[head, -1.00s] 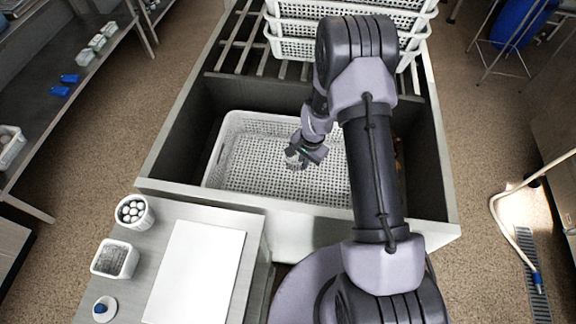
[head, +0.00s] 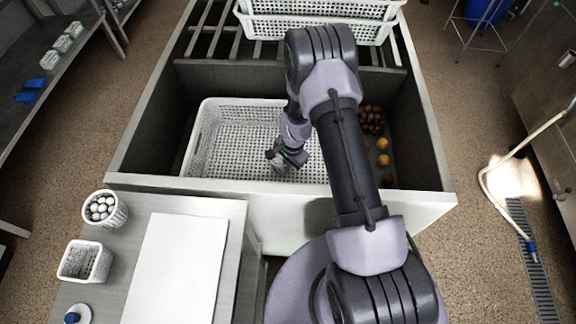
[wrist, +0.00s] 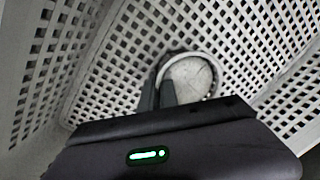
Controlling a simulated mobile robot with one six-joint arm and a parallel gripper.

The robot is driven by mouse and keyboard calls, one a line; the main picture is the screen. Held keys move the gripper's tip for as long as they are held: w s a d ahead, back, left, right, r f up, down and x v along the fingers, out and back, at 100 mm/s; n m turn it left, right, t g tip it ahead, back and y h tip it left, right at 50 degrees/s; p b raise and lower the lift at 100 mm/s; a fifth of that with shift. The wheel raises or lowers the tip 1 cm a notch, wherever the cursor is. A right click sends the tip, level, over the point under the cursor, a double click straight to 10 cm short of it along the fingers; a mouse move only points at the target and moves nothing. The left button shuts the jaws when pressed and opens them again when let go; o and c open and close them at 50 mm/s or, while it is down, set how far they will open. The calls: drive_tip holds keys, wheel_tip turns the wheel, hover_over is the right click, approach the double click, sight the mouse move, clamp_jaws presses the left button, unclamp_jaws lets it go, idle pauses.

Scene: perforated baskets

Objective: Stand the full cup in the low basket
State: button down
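The low basket (head: 207,140) is a wide white perforated tray inside the sink-like basin, left of my arm. My gripper (head: 281,160) is down inside it, near its front side. A pale cup (head: 278,167) is at the fingertips, small and partly covered in the head view. In the wrist view the cup (wrist: 190,78) shows from above as a round rim with whitish contents. My gripper's fingers (wrist: 158,92) are close together at its left rim, with the wall seemingly pinched between them. Perforated basket walls surround it. I cannot tell whether the cup's base touches the basket floor.
Stacked white baskets (head: 320,30) stand on the rack behind. Brown and orange round items (head: 383,159) lie in the basin right of my arm. The left counter holds a white board (head: 178,270), a pot of white balls (head: 103,209) and a small square basket (head: 85,262).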

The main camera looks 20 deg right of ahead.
drive_tip(key=c, duration=2.1)
unclamp_jaws()
drive_tip(key=shift+f, duration=0.2)
drive_tip(key=o, duration=0.5)
wheel_tip(320, 180, up, 31)
drive_tip(key=s+a+n+t+p, duration=0.1)
drive_tip(key=a+n+t+p, duration=0.1)
drive_tip(key=p, duration=0.4)
drive_tip(key=s+a+r+n+t, duration=0.1)
drive_tip(key=s+r, duration=0.3)
drive_tip(key=r, duration=0.3)
drive_tip(key=s+a+r+n, duration=0.2)
drive_tip(key=s+r, duration=0.2)
drive_tip(key=r, duration=0.2)
drive_tip(key=s+r+n, duration=0.1)
drive_tip(key=s+r, duration=0.1)
drive_tip(key=s, duration=0.2)
drive_tip(key=s+a+r+n+t, duration=0.1)
drive_tip(key=s+r, duration=0.2)
drive_tip(key=s, duration=0.2)
drive_tip(key=s+a+r+n+y, duration=0.1)
drive_tip(key=s+r, duration=0.1)
drive_tip(key=s, duration=0.3)
drive_tip(key=shift+s+a+r+t, duration=0.1)
drive_tip(key=shift+s+r+t, duration=0.1)
drive_tip(key=shift+r+t, duration=0.1)
